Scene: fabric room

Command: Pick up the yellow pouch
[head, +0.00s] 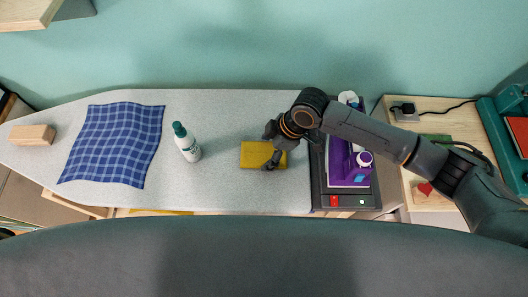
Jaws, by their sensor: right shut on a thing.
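The yellow pouch (255,155) is a flat rectangle near the middle of the light grey worktop (225,190). My right arm reaches in from the right, and my right gripper (273,150) is at the pouch's right end. It is shut on the pouch, with its fingers at the upper and lower sides of that end. The gripper hides part of the pouch's right side. I cannot tell whether the pouch is clear of the worktop. My left gripper does not show.
A white bottle with a green cap (188,143) stands left of the pouch. A blue checked cloth (115,143) and a wooden block (32,135) lie farther left. A dark machine with a purple object (345,165) stands right, under my arm. Bare worktop lies between bottle and pouch.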

